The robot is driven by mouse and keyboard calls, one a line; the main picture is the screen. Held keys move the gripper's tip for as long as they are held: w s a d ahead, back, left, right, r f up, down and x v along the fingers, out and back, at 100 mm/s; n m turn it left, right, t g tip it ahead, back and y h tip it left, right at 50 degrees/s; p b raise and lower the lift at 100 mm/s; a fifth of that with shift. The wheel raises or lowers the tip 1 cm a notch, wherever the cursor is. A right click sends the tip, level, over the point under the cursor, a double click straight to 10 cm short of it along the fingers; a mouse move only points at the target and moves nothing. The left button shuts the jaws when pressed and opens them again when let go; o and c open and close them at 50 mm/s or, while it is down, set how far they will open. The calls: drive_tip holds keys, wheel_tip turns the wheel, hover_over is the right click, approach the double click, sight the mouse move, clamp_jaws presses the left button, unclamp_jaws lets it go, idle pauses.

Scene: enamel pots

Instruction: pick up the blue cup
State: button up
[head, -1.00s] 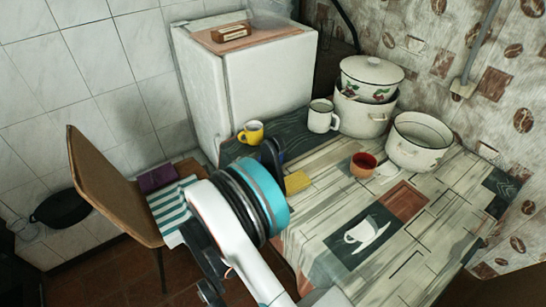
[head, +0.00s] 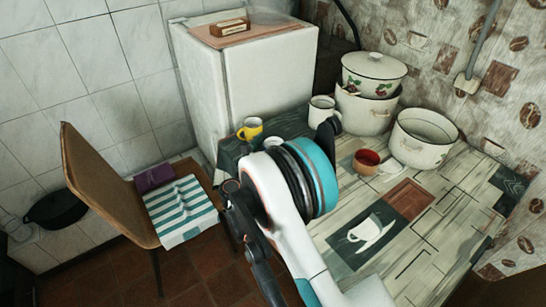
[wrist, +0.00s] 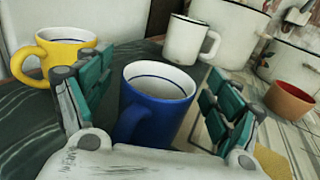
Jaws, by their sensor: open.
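The blue cup (wrist: 155,110) stands upright on the dark part of the tablecloth, in the middle of the wrist view. Its inside is white and its handle faces my gripper. My gripper (wrist: 158,78) is open, with one teal-padded finger on each side of the cup. The right finger looks close to the cup's wall; I cannot tell whether it touches. In the head view my arm hides most of the cup and of the gripper.
A yellow cup (wrist: 66,52) stands just left of the left finger. A white mug (wrist: 190,40) is behind, and a red-brown cup (wrist: 291,101) is to the right. White enamel pots (head: 423,140) stand at the table's back. A yellow sponge (wrist: 272,160) lies near right.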

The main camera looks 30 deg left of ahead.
drive_tip(key=shift+w, duration=0.15)
drive_tip(key=c, duration=1.3)
drive_tip(key=shift+r, duration=0.1)
